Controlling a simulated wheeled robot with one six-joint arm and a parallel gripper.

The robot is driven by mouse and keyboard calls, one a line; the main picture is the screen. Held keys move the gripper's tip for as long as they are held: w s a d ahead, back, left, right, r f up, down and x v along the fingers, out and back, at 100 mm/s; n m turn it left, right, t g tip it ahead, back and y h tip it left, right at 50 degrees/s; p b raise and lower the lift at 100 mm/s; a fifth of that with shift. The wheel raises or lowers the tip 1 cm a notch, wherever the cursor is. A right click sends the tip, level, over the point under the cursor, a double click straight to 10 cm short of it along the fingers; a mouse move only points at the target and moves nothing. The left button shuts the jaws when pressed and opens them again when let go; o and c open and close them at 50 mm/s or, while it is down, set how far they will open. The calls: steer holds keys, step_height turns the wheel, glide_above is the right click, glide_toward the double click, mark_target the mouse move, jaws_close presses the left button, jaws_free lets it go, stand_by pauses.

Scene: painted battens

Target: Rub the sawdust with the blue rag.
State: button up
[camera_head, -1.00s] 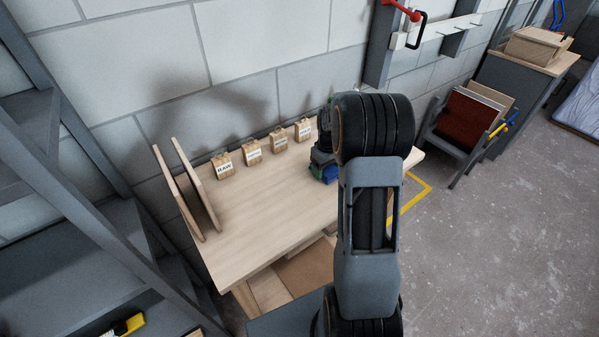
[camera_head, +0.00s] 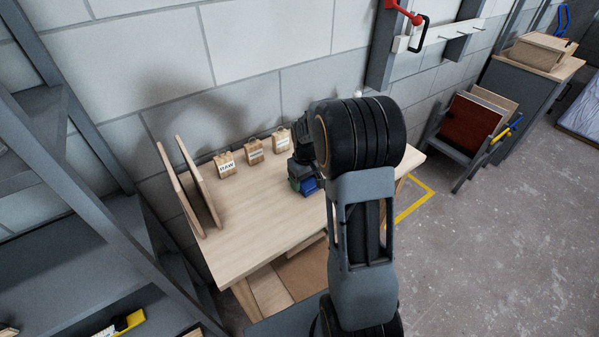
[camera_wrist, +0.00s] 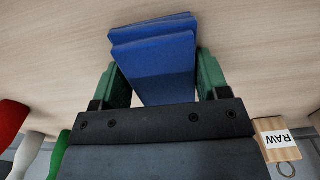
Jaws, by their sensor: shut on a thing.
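The blue rag (camera_wrist: 155,60) is folded and sits between the two green fingers of my gripper (camera_wrist: 160,82) in the wrist view. My gripper is shut on it. In the head view the rag (camera_head: 309,185) shows as a small blue patch below my gripper (camera_head: 303,178), at the wooden bench top (camera_head: 250,215). I cannot tell whether the rag touches the bench. My own arm hides the right part of the bench. I see no sawdust in either view.
Wooden blocks with labels stand along the wall, one reading RAW (camera_head: 226,165). Two upright boards (camera_head: 190,190) stand at the bench's left end. A grey shelf frame (camera_head: 90,190) is at the left. The bench's left and middle are clear.

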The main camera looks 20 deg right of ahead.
steer(key=a, duration=0.3)
steer(key=shift+s+a, duration=0.1)
steer(key=shift+s, duration=0.2)
steer(key=shift+a+r, duration=0.2)
steer(key=shift+a, duration=0.05)
step_height(320, 180, up, 3)
steer(key=shift+d+f+p, duration=0.1)
steer(key=shift+f+p, duration=0.1)
steer(key=shift+p, duration=0.7)
step_height(320, 180, up, 5)
steer(key=p, duration=0.3)
steer(key=shift+r+p, duration=0.1)
steer(key=shift+p, duration=0.3)
